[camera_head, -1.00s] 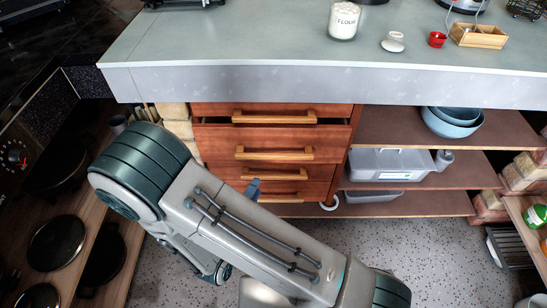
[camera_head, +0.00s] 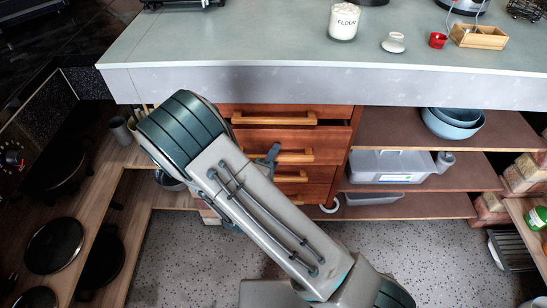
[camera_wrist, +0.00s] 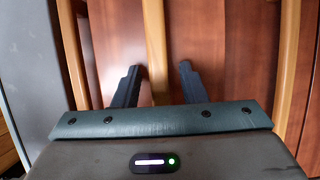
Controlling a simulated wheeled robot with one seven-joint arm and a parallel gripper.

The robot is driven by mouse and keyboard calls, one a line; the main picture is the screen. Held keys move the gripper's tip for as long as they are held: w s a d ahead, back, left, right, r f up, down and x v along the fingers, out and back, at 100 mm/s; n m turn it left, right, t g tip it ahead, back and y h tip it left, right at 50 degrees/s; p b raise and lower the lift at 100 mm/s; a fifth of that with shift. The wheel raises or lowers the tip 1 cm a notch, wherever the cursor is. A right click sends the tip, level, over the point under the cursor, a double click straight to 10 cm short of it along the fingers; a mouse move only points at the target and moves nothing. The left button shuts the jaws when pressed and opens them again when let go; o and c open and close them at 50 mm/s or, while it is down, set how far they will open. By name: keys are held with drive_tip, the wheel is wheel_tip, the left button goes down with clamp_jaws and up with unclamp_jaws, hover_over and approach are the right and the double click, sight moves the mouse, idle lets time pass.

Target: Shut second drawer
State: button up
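The second drawer (camera_head: 331,142) has a reddish wooden front. It stands slightly out from the cabinet, with a dark gap along its top edge. Its pale wooden bar handle (camera_head: 298,156) is partly hidden by my arm in the head view. In the wrist view the handle (camera_wrist: 154,25) runs vertically up the middle. My gripper (camera_wrist: 158,68) is open, with one dark finger on each side of that handle. I cannot tell whether the fingers touch it. In the head view only a bit of my gripper (camera_head: 272,153) shows beside the handle.
The top drawer's handle (camera_head: 290,118) is above and a lower drawer handle (camera_head: 293,177) is below. The grey countertop (camera_head: 250,55) overhangs the drawers. Open shelves (camera_head: 400,125) with blue bowls (camera_head: 453,122) and a plastic bin (camera_head: 392,165) are at right. A stove stands at left.

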clamp_jaws()
drive_tip(key=w+b, duration=0.1)
drive_tip(key=w, duration=0.3)
drive_tip(key=shift+d, duration=0.1)
drive_tip(key=shift+w, duration=0.15)
unclamp_jaws()
drive_tip(key=shift+r, duration=0.1)
idle(0.6)
drive_tip(key=p+v, duration=0.1)
drive_tip(key=v, duration=1.2)
drive_tip(key=shift+s+a, duration=0.25)
drive_tip(key=shift+s, duration=0.1)
